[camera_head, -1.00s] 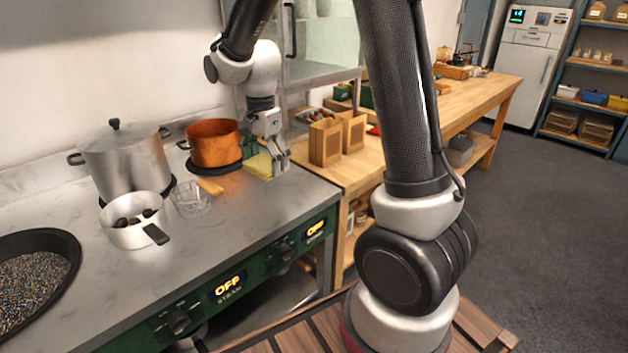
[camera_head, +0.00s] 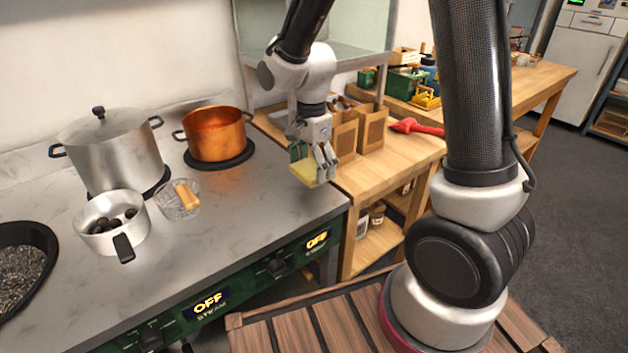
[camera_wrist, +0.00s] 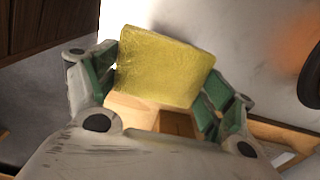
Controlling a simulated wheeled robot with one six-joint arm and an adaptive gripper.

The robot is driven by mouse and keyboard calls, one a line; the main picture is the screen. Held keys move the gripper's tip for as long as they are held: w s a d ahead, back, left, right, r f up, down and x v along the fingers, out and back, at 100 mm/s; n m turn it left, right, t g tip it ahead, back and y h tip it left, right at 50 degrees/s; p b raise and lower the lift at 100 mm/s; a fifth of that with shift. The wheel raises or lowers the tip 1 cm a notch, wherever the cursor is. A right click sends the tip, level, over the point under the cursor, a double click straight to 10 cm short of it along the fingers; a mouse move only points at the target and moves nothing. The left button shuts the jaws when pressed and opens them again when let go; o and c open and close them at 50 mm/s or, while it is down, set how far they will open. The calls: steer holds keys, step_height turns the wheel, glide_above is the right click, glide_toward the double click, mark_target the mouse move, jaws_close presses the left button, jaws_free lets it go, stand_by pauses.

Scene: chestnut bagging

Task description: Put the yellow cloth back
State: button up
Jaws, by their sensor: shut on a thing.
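The yellow cloth (camera_head: 306,172) is a flat, pale yellow square. My gripper (camera_head: 322,163) is shut on it and holds it near the right end of the steel counter, by the edge of the wooden bench. In the wrist view the cloth (camera_wrist: 165,66) spans the gap between my green-padded fingers (camera_wrist: 158,88), tilted a little. It seems to be held above the surface, but the head view does not show the exact height.
An orange pot (camera_head: 215,137) and a large steel pot (camera_head: 110,150) stand on burners to the left. A saucepan (camera_head: 100,238) holds chestnuts beside a glass bowl (camera_head: 178,200). Paper bags (camera_head: 371,130) and a red item (camera_head: 418,127) are on the bench (camera_head: 400,150).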

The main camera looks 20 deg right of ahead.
mark_target(312, 167)
steer(key=shift+f, duration=2.2)
steer(key=o, duration=1)
steer(key=shift+f, duration=0.15)
step_height(312, 167, up, 12)
steer(key=shift+r, duration=0.25)
steer(key=s+d+r+n+t, duration=0.1)
steer(key=s+d+r+n, duration=0.2)
steer(key=s, duration=0.3)
steer(key=s+d+r+n+t, duration=0.1)
steer(key=s+d+r+n, duration=0.3)
steer(key=s+d+n, duration=0.2)
steer(key=s+d+r+n+t, duration=0.2)
steer(key=s+d+r+n, duration=0.1)
steer(key=s+d+n, duration=0.2)
steer(key=shift+s+d+r, duration=0.1)
steer(key=shift+s+r, duration=0.1)
steer(key=shift+s, duration=0.4)
steer(key=shift+s+d+r, duration=0.1)
steer(key=shift+s+r, duration=0.1)
steer(key=shift+s, duration=0.4)
